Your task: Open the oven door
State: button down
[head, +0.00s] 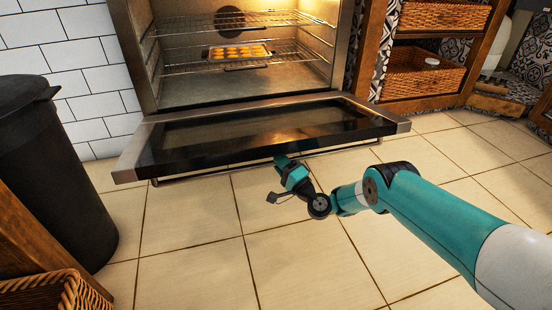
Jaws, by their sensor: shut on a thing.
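The oven (240,85) stands at the back with its lit inside in full view. Its door (250,133) is swung down and lies almost flat in front of the opening. The door handle (215,171) is a thin bar under the door's front edge. My gripper (283,162) is at that front edge, right of its middle, and is shut on the handle. The fingertips are partly hidden by the door's edge.
A tray of baked goods (238,52) sits on a wire rack in the oven. A dark bin (55,170) stands at the left, with a wicker basket (55,292) in front. Wooden shelving with baskets (425,72) stands at the right. The tiled floor before the door is clear.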

jog(key=shift+w+d, duration=0.2)
jog(key=shift+d, duration=0.15)
jog(key=c, duration=1)
grip_release()
jog(key=shift+c, duration=0.2)
jog(key=shift+a, duration=0.15)
jog(key=shift+s, duration=0.1)
jog(key=shift+s+d+p, duration=0.3)
jog(key=shift+s+p, duration=0.05)
jog(key=shift+p, duration=0.5)
jog(key=p+v, duration=1)
jog(key=v, duration=0.6)
jog(key=shift+s+f, duration=0.15)
jog(key=shift+f, duration=0.2)
